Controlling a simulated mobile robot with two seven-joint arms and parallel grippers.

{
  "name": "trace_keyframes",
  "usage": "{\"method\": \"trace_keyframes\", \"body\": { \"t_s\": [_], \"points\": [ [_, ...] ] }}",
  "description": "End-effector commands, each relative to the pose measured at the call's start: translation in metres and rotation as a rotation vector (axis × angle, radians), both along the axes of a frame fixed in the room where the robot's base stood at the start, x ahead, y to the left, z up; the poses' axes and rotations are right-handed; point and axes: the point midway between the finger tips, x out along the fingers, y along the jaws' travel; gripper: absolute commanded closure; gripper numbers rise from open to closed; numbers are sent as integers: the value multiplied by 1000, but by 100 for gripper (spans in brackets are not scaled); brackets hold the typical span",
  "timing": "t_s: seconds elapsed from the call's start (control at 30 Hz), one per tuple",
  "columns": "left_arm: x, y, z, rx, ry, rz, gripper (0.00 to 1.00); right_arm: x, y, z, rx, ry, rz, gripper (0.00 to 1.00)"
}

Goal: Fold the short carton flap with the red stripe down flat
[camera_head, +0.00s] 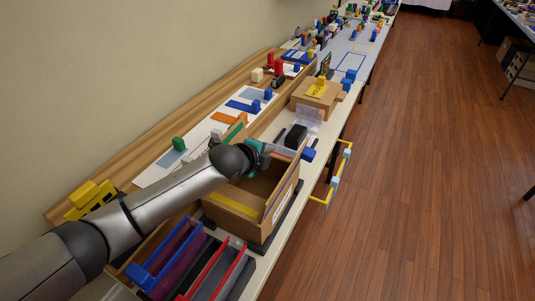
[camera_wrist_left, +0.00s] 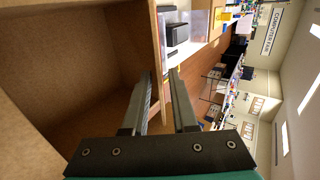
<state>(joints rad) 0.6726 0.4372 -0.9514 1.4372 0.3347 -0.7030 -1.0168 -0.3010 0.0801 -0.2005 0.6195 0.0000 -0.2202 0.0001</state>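The open carton (camera_head: 280,205) stands on the bench in the head view, its brown inside largely empty. A yellow stripe (camera_head: 235,204) shows at its near end and a green-striped flap (camera_head: 233,132) stands up at its back left. I cannot make out a red stripe; my arm hides part of the far end. My left gripper (camera_head: 268,148) is at the carton's far end. In the left wrist view its two fingers (camera_wrist_left: 161,75) are apart, with a cardboard panel edge (camera_wrist_left: 158,48) running between them. I cannot tell whether they touch it. My right gripper is not in view.
Blue and red racks (camera_head: 160,265) stand near the carton. A dark block (camera_head: 296,136) and clear tray lie just beyond it, then a closed box with a yellow label (camera_head: 318,90). A yellow rail (camera_head: 343,165) juts out from the bench's right edge over open floor.

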Motion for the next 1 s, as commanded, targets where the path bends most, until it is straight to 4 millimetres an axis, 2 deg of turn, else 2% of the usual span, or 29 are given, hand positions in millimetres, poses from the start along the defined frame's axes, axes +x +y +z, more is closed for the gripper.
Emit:
{"method": "trace_keyframes", "body": {
  "t_s": [0.03,0.2,0.7,1.0],
  "points": [
    [0,0,0,0,0,0,81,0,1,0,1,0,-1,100],
    [0,0,0,0,0,0,100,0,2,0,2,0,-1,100],
    [0,1,-1,1,0,1,100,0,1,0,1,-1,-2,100],
    [-3,2,-9,-39,-93,3,100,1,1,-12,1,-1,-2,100]
  ]
}}
